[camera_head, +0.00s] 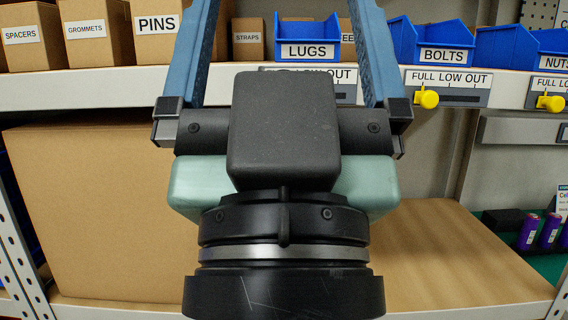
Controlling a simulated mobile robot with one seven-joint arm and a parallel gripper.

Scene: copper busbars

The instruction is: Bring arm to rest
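My gripper (285,30) fills the middle of the head view, pointing up and away from the camera. Its two blue fingers stand wide apart at the ends of the dark crossbar. Nothing shows between them except the shelf and bins behind. The fingertips run out of the top of the picture. My black wrist with a silver ring is below. No copper busbar is in view.
A shelf (98,88) behind the gripper carries cardboard boxes, including PINS (157,45), and blue bins, LUGS (308,51) and BOLTS (443,56). Yellow knobs (427,98) sit on its front. A large cardboard box (100,220) stands below left. Purple cylinders (549,230) stand at the right.

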